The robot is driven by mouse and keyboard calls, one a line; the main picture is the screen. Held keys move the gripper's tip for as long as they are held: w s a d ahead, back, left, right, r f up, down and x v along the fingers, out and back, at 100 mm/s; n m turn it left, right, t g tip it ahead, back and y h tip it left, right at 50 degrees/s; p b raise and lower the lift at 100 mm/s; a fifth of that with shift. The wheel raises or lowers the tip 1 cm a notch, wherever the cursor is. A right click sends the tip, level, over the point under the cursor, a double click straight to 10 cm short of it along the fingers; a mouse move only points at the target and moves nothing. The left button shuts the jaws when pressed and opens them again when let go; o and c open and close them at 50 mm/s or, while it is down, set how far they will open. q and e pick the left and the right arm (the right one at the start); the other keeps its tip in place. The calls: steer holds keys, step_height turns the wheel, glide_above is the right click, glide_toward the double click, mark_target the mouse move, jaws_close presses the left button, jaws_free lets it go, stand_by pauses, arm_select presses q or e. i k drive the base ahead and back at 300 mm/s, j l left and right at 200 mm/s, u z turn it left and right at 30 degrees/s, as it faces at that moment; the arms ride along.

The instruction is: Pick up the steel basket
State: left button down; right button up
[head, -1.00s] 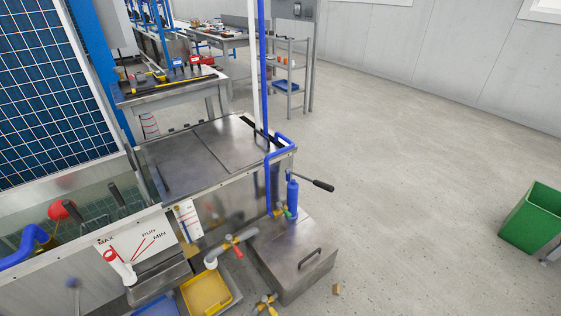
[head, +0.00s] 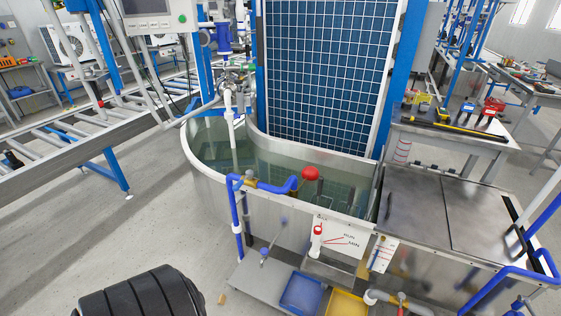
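I cannot make out a steel basket with certainty. A water-filled steel tank (head: 215,160) with a rounded left end stands in the middle of the head view. Near its right end, dark upright handle-like parts (head: 320,190) rise from the water beside a red ball float (head: 310,173). What they belong to is under the water, where a grid pattern shows that may be mesh or a reflection. Neither of my grippers is in view.
A blue pipe (head: 270,187) crosses the tank's front rim. Blue (head: 301,293) and yellow (head: 346,304) bins sit low in front. A flat steel top (head: 415,215) adjoins on the right. A roller conveyor (head: 70,135) runs at left; the floor (head: 110,235) between is largely clear.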

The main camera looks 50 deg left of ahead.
mark_target(318, 193)
steer(key=u, duration=1.1)
